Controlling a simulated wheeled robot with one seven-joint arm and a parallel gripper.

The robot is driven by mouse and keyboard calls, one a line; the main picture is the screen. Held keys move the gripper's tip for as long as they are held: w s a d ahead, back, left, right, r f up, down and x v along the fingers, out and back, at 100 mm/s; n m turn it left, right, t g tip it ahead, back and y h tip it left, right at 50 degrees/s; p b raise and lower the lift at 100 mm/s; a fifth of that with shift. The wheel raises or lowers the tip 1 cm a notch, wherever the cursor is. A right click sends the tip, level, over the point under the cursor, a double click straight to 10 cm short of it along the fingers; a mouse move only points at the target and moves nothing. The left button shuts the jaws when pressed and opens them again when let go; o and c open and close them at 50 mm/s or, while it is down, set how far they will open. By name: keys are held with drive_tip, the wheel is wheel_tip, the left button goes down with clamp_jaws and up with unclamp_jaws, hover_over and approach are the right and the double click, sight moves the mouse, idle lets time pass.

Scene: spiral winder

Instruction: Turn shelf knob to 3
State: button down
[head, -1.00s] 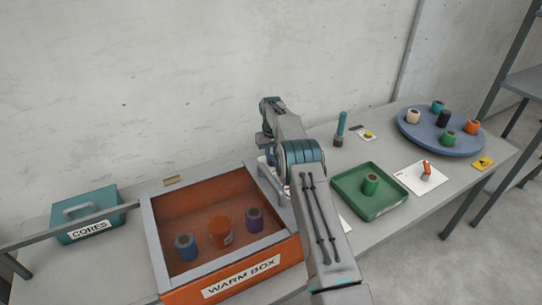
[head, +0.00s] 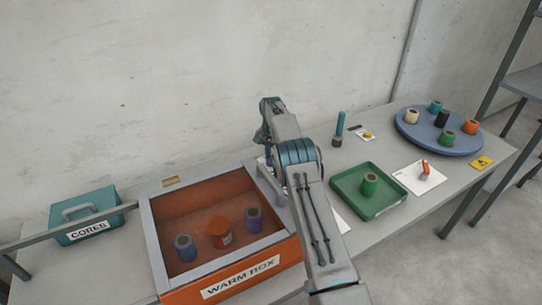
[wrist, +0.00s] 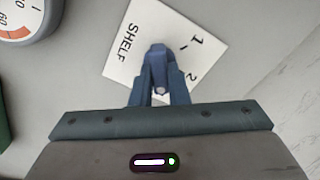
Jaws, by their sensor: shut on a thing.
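In the wrist view a white card (wrist: 126,62) marked SHELF, with the numbers 1 and 2 on its right side, lies on the grey table. My gripper (wrist: 159,72) is over the card, its blue fingers closed around a narrow blue-grey piece, the shelf knob (wrist: 160,84), which has a pale tip towards the bottom of the picture. The lower part of the card, with any further numbers, is hidden by my gripper. In the head view my arm hides the knob and my fingertips.
A round dial (wrist: 28,18) is at the wrist view's top left. In the head view the orange warm box (head: 240,278) stands left of my arm. A green tray (head: 388,203), another card with an orange knob (head: 425,170) and a blue turntable (head: 411,130) are to the right.

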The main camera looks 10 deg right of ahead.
drive_tip(key=shift+r+m, duration=0.1)
drive_tip(key=shift+m, duration=0.5)
drive_tip(key=c, duration=1.4)
unclamp_jaws()
wheel_tip(320, 180, up, 14)
drive_tip(key=p, duration=0.2)
